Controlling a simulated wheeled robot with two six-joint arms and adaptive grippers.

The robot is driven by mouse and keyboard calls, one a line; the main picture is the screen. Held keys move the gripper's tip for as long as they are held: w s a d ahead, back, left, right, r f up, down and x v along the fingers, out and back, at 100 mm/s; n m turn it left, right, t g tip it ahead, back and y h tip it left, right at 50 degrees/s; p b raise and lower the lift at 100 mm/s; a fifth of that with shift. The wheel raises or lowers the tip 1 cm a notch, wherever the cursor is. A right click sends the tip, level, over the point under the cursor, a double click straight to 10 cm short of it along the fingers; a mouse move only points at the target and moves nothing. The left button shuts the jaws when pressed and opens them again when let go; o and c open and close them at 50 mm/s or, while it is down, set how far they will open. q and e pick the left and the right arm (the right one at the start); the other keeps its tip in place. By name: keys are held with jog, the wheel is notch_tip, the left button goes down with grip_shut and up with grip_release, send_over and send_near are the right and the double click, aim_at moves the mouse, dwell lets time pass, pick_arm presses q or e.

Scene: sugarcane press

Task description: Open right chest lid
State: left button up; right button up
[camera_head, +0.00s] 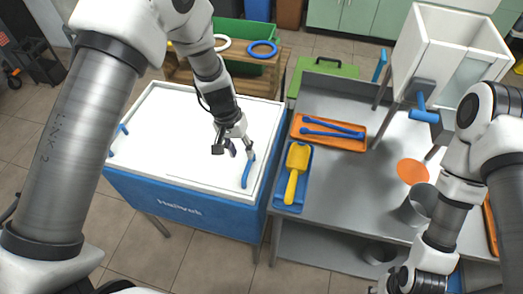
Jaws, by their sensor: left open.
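The blue chest (190,208) stands at the left with its white top shut. The right chest lid (205,165) lies flat. A blue bar handle (247,172) stands on its right side. Another blue handle (122,129) shows at the chest's left edge, partly behind my left arm. My left gripper (234,152) is open above the right lid, its fingers pointing down. One finger is close to the top end of the right handle; I cannot tell whether they touch. My right arm comes in at the right, but its gripper fingers are not visible.
A steel table (336,172) stands right of the chest. It holds an orange tray (327,143) with blue tongs, a blue tray (291,206) with a yellow scoop (297,170), and a metal pot (418,205). A white hopper (440,60) rises behind. A wooden crate (262,82) stands behind the chest.

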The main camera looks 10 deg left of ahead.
aim_at(247, 166)
pick_arm(q)
jog(key=x, duration=0.2)
jog(key=p+x, duration=0.1)
jog(key=x, duration=0.2)
jog(key=shift+w+d+f+p, duration=0.15)
jog(key=shift+w+f+p, duration=0.1)
jog(key=shift+p, duration=0.05)
jog(key=shift+s+f, duration=0.1)
jog(key=shift+f, duration=0.25)
jog(key=shift+s+d+r, duration=0.1)
jog(key=shift+c, duration=0.6)
grip_shut()
